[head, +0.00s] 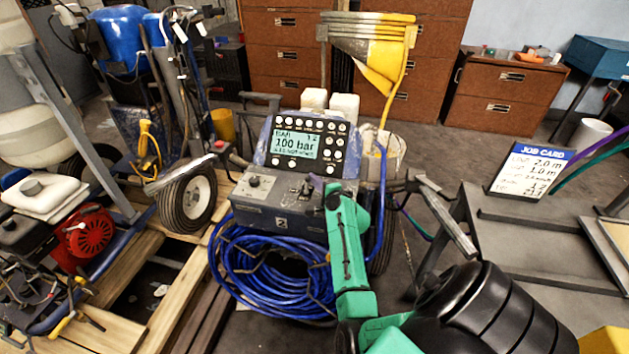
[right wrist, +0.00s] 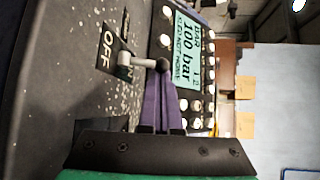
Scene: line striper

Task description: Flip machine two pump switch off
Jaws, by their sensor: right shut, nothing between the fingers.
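Machine two (head: 262,213), a dark striper with a "2" on its front, stands in the middle of the head view. Its lit display (head: 296,145) reads 100 bar. In the right wrist view, which is turned sideways, the metal pump switch lever (right wrist: 138,61) stands out from the speckled panel beside an OFF label (right wrist: 107,48). I cannot tell which way the switch is set. My right gripper (right wrist: 162,68) has its purple fingers shut and empty, tips at the lever's end, apparently touching it. In the head view, the right gripper (head: 309,186) is over the panel and hides the switch. My left gripper is not in view.
A coiled blue hose (head: 265,280) hangs on the machine's front. Another machine with a red engine (head: 88,238) stands at the left. A job card (head: 532,170) stands on a grey bench at the right. A yellow funnel-like part (head: 385,60) rises behind machine two.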

